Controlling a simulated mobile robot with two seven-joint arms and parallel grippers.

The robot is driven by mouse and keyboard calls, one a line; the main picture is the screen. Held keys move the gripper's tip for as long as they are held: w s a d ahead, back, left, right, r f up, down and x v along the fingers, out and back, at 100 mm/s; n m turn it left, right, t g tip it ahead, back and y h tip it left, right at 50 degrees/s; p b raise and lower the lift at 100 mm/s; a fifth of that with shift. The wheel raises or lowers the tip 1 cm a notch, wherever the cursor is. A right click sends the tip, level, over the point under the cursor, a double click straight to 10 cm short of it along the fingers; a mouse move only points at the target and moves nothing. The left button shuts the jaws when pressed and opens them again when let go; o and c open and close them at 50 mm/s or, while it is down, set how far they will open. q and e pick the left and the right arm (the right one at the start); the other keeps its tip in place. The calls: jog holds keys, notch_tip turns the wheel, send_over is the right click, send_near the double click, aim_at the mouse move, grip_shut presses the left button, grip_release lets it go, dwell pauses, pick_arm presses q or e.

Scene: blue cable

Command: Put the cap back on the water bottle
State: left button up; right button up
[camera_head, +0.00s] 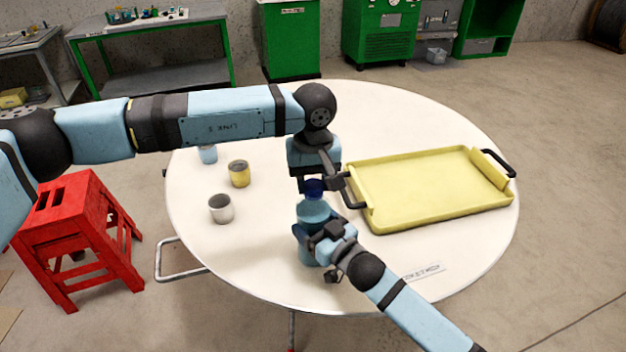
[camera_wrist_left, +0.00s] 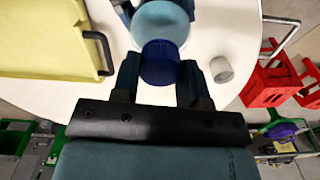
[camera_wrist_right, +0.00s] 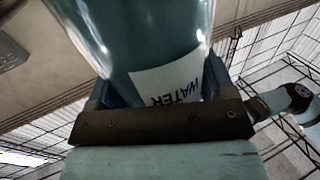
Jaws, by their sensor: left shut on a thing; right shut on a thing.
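The water bottle (camera_head: 313,211) is a translucent blue bottle standing upright near the front middle of the round white table. My right gripper (camera_head: 318,240) is shut around its body; the right wrist view shows the bottle (camera_wrist_right: 140,40) with its "WATER" label between the fingers. The dark blue cap (camera_head: 314,187) is at the bottle's top. My left gripper (camera_wrist_left: 160,80) comes from above and is shut on the cap, which also shows in the left wrist view (camera_wrist_left: 160,62). Whether the cap touches the bottle's neck is hidden.
A yellow tray (camera_head: 375,220) with black handles lies to the right, close to my left gripper. A white cup (camera_head: 221,209), a yellow cup (camera_head: 239,174) and a light blue cup (camera_head: 208,154) stand to the left. A red stool (camera_head: 75,235) is beside the table (camera_head: 240,270).

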pick_arm(q)
jog(key=m, duration=1.2)
jog(key=shift+m, duration=0.4)
jog(key=o, duration=0.9)
jog(key=shift+r, duration=2.25)
jog(key=shift+c, duration=0.6)
